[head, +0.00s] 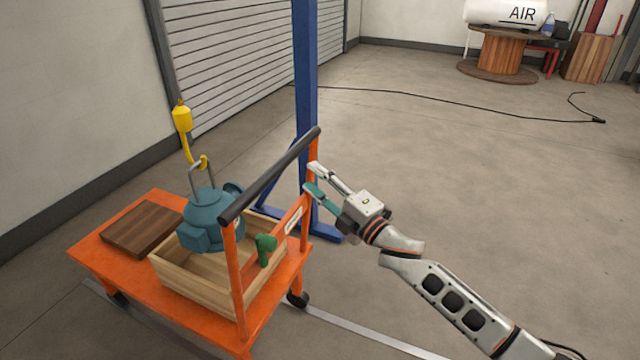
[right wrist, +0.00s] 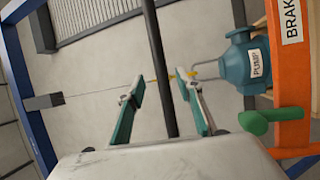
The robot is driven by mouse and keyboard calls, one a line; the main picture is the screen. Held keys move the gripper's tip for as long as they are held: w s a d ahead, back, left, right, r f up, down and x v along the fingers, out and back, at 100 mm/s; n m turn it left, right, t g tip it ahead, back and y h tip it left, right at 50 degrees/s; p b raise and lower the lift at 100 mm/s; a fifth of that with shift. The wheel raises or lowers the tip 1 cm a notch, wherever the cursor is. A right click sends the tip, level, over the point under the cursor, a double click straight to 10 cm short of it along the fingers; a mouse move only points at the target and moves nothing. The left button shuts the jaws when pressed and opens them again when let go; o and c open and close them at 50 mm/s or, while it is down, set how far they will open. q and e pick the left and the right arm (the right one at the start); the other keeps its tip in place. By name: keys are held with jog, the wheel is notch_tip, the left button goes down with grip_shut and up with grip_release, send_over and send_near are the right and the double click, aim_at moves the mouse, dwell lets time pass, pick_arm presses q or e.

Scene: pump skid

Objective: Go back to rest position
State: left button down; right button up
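My right gripper (head: 311,178) is open, its two fingers apart with nothing held between them. It is beside the cart's right orange post, below the end of the black push bar (head: 270,176). In the right wrist view the open fingers (right wrist: 162,78) show with the black bar (right wrist: 158,50) running between them in the picture; I cannot tell whether they touch it. The orange cart (head: 105,258) has a green brake handle (head: 265,243), which stands to the right in the right wrist view (right wrist: 268,120), apart from the fingers. My left gripper is not in view.
A teal pump (head: 208,222) hangs by a yellow hook (head: 183,120) at a wooden crate (head: 190,283) on the cart. A brown board (head: 142,230) lies beside it. A blue post (head: 305,80) stands behind the cart. The floor to the right is mostly clear, with a black cable (head: 440,98).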

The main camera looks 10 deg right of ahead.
jog(key=shift+s+d+f, duration=0.1)
jog(key=shift+s+d, duration=0.3)
jog(key=shift+s, duration=0.1)
jog(key=s+d+f+m+g+h+p, duration=0.1)
jog(key=s+d+f+m+h, duration=0.3)
jog(key=s+f+m, duration=0.55)
jog(key=s+d+f+m+g+h+p, duration=0.25)
jog(key=s+f+m, duration=0.25)
jog(key=s+f, duration=0.85)
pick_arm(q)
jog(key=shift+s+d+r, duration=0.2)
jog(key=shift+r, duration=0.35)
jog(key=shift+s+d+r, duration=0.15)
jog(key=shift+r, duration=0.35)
pick_arm(e)
jog(key=s+d+f+m+g+h, duration=0.1)
jog(key=s+d+f+m, duration=0.1)
jog(key=s+f, duration=0.2)
jog(key=s+d+f+m+g+h, duration=0.1)
jog(key=s+d+f+m, duration=0.2)
jog(key=s, duration=0.7)
jog(key=shift+d+f+h, duration=0.25)
jog(key=shift+f+h, duration=0.1)
jog(key=shift+f, duration=0.05)
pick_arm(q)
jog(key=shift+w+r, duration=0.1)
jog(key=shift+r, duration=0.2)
pick_arm(e)
jog(key=shift+m, duration=0.25)
jog(key=shift+c, duration=1.2)
